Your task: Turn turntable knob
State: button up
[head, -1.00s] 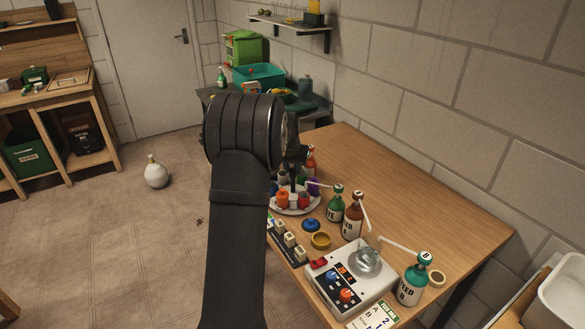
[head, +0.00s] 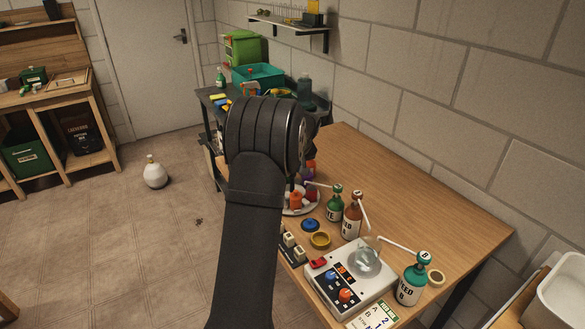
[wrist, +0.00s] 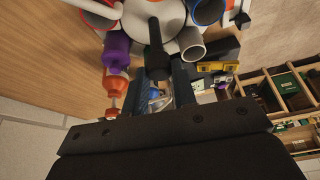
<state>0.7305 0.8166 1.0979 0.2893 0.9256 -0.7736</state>
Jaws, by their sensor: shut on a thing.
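The turntable (head: 298,211) is a round white disc on the wooden table, partly hidden behind my arm in the head view. The fingertips are hidden by my arm in the head view.
Green (head: 335,205) and brown (head: 352,217) pump bottles stand right of the turntable. A yellow ring (head: 320,240) and a blue lid lie in front. A white control box (head: 325,292) and teal bottle (head: 411,278) stand nearer. The table's back right is clear.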

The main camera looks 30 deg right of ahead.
jog(key=n, duration=0.2)
jog(key=n+y, duration=0.1)
jog(key=shift+d+n, duration=0.2)
jog(key=shift+n, duration=0.2)
jog(key=n+g+y, duration=0.1)
jog(key=n+y, duration=0.1)
jog(key=n, duration=0.2)
jog(key=shift+w+n, duration=0.1)
jog(key=shift+n, duration=0.2)
jog(key=n+g+y, duration=0.1)
jog(key=n, duration=0.3)
jog(key=shift+d, duration=0.15)
jog(key=shift+w+n+g+y, duration=0.1)
jog(key=shift+n+g+y, duration=0.4)
jog(key=shift+n, duration=1.2)
jog(key=o, duration=1)
jog(key=shift+v, duration=3.8)
